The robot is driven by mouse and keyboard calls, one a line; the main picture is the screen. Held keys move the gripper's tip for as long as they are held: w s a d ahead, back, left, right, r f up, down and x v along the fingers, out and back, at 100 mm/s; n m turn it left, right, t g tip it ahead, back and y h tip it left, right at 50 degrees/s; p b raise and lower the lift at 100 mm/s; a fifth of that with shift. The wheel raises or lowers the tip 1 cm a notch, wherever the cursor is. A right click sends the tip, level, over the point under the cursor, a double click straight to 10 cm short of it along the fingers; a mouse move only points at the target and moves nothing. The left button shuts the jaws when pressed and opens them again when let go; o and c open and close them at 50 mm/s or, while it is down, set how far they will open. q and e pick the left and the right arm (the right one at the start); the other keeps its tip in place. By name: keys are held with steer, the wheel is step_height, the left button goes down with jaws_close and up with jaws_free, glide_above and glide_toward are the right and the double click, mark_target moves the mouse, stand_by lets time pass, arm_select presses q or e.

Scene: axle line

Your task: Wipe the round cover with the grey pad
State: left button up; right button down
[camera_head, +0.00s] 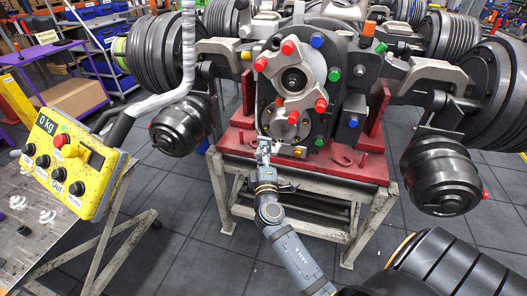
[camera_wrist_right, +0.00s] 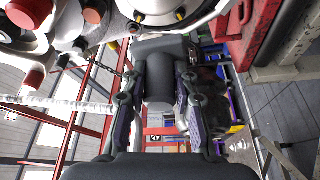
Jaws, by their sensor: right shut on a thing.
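The round cover (camera_head: 286,124) is a metallic disc low on the front of the axle housing, with colored caps around it. My right gripper (camera_head: 264,146) reaches up from below to just in front of the cover's lower left. In the right wrist view its two fingers (camera_wrist_right: 158,100) are closed on a dark grey block, the grey pad (camera_wrist_right: 158,72). A rounded metal part shows just beyond the pad at the top of that view; I cannot tell whether they touch. The pad is not clear in the head view. My left gripper is not in view.
The axle housing (camera_head: 338,62) rests on a red-topped stand (camera_head: 235,140). Dark hubs and drums flank it on both sides. A yellow control box (camera_head: 72,158) hangs at left above a metal table (camera_head: 30,240). The tiled floor between table and stand is clear.

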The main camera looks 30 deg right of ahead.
steer(key=shift+d, duration=0.1)
stand_by(0.3)
steer(key=shift+w+d+f+b, duration=0.1)
steer(key=shift+w+d, duration=0.6)
steer(key=shift+d, duration=0.2)
steer(key=shift+w+d+r+b, duration=0.1)
steer(key=shift+w+d+b, duration=0.05)
steer(key=shift+w+d, duration=0.65)
steer(key=shift+w+d+f+b, duration=0.1)
steer(key=shift+w+d, duration=0.5)
steer(key=shift+d, duration=0.4)
steer(key=shift+w+d, duration=0.7)
steer(key=shift+d, duration=0.15)
steer(key=shift+s+d+b, duration=0.4)
steer(key=shift+s+d, duration=1.05)
steer(key=shift+s, duration=0.3)
steer(key=shift+s+d, duration=0.85)
steer(key=shift+s, duration=0.05)
steer(key=shift+a, duration=0.1)
